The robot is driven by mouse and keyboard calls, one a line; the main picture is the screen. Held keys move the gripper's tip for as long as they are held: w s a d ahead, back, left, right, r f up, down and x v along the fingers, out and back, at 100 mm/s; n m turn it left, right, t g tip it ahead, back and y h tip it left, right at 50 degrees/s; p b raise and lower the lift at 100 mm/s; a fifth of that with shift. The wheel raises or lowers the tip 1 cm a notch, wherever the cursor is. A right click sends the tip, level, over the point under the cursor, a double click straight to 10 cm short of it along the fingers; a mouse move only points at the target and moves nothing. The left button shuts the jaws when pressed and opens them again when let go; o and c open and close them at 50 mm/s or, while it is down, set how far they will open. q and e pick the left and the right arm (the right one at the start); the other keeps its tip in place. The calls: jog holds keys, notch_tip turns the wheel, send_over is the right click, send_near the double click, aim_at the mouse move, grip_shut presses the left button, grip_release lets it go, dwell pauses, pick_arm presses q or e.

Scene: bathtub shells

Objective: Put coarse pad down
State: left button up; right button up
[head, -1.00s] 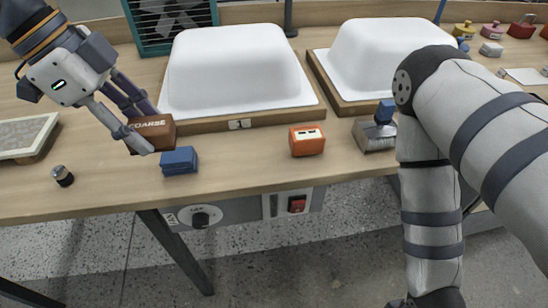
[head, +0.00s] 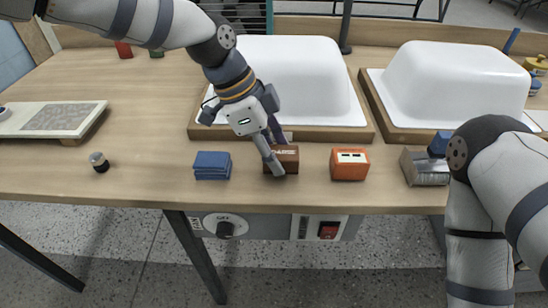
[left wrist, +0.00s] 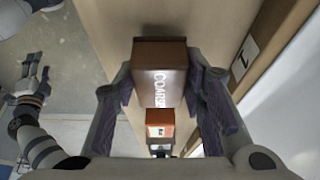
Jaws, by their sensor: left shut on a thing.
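The coarse pad is a brown block (head: 288,160) marked COARSE.
Two white tub shells (head: 300,75) (head: 450,80) stand behind on wooden bases. The table's front edge is close; the left tabletop is mostly clear.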

pick_arm(q)
jog(key=shift+a+f, duration=0.1)
jog(key=shift+f, duration=0.8)
jog(key=shift+f, duration=0.15)
jog(key=o, duration=1.1)
jog(key=shift+f, duration=0.15)
jog(key=v, duration=1.2)
jog(key=shift+r, duration=0.4)
